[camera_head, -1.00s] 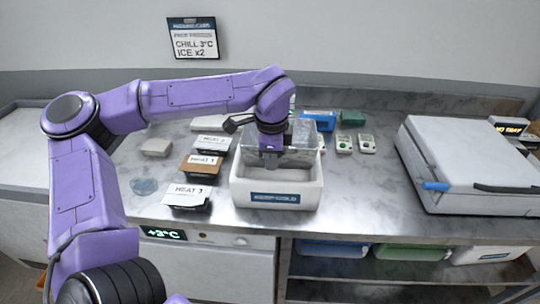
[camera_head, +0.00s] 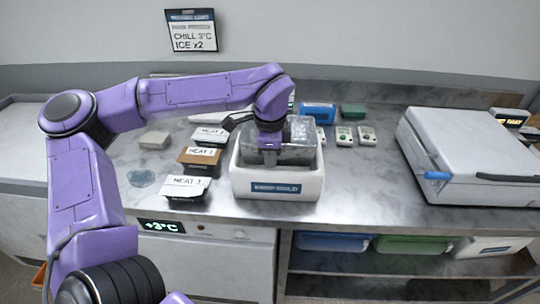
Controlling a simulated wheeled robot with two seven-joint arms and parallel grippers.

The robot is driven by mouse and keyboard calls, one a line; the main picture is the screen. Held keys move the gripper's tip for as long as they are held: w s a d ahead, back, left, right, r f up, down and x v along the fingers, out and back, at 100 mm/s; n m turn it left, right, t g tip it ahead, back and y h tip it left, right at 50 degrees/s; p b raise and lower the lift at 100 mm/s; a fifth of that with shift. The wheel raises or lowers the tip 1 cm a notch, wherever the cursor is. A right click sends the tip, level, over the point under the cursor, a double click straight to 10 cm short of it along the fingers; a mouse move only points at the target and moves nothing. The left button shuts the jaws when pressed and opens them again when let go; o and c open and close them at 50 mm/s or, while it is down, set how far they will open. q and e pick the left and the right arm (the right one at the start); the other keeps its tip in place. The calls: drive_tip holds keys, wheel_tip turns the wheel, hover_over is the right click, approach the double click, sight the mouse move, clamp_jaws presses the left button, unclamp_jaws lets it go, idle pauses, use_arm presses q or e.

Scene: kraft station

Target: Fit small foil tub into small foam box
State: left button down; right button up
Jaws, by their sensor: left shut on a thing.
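The small foam box (camera_head: 243,182) is white, with a blue label on its front, and stands open on the steel counter in the middle of the head view. A grey, shiny tub (camera_head: 298,148), which looks like the small foil tub, is inside the box opening, its lower part behind the front wall. My left gripper (camera_head: 270,151) reaches down from above and is shut on the tub at its near left side. Whether the tub touches the box floor is hidden. My right gripper is not in view.
Several labelled dark and brown tubs (camera_head: 184,188) stand close left of the box. Behind it are a blue pack (camera_head: 318,114), a green block (camera_head: 352,111) and small white devices (camera_head: 343,136). A large grey case (camera_head: 470,155) stands at right. The counter between is clear.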

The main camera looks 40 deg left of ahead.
use_arm(q)
drive_tip(key=shift+f, duration=0.15)
drive_tip(key=c, duration=0.8)
unclamp_jaws()
drive_tip(key=shift+s, duration=0.15)
drive_tip(key=shift+c, duration=0.2)
drive_tip(key=shift+w+a+r+p, duration=0.1)
drive_tip(key=shift+w+r+p, duration=0.1)
drive_tip(key=shift+r+p, duration=0.3)
drive_tip(key=shift+w+a+r+p, duration=0.15)
drive_tip(key=shift+r+p, duration=0.1)
drive_tip(key=shift+r, duration=0.35)
drive_tip(key=shift+s+d+r+p, duration=0.15)
drive_tip(key=shift+r+p, duration=0.4)
drive_tip(key=shift+r, duration=0.55)
drive_tip(key=shift+r+p, duration=1.35)
drive_tip(key=shift+r, duration=1.2)
drive_tip(key=shift+f, duration=0.1)
